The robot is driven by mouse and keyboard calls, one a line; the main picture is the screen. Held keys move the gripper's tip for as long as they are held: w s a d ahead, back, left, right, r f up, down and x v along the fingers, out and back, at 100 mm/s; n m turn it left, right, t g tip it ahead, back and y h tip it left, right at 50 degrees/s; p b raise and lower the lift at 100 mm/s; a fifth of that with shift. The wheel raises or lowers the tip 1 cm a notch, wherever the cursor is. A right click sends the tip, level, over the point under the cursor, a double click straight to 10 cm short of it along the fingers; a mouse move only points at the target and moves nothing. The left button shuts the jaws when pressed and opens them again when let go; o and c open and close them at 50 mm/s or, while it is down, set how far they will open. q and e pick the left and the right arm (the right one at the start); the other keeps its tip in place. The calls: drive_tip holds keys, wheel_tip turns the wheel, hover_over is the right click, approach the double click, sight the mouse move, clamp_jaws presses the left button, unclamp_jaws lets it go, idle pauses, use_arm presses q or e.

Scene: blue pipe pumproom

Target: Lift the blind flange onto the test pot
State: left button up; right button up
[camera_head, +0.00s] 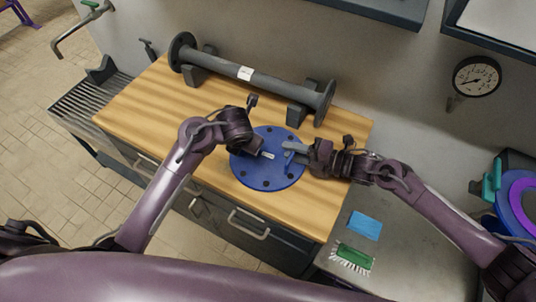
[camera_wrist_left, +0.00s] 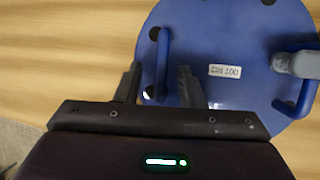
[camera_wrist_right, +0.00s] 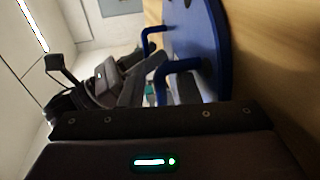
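The blind flange is a blue disc (camera_head: 262,180) with bolt holes, two bar handles and a DN 100 label. It appears to lie flat on the wooden bench top. My left gripper (camera_head: 256,149) is over its left side. In the left wrist view its open fingers (camera_wrist_left: 158,88) stand on either side of the left handle (camera_wrist_left: 163,55). My right gripper (camera_head: 292,150) is at the right handle. In the right wrist view its fingers (camera_wrist_right: 160,90) look apart, with a handle (camera_wrist_right: 160,78) between them. A round item with a purple ring (camera_head: 520,203) at the right edge may be the test pot.
A grey flanged pipe (camera_head: 270,81) rests on supports along the back of the bench (camera_head: 130,110). A blue cloth (camera_head: 364,225) and green brush (camera_head: 354,256) lie on the grey surface to the right. A gauge (camera_head: 477,77) is on the wall. The bench's left front is clear.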

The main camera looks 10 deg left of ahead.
use_arm(q)
clamp_jaws()
use_arm(e)
clamp_jaws()
idle(0.9)
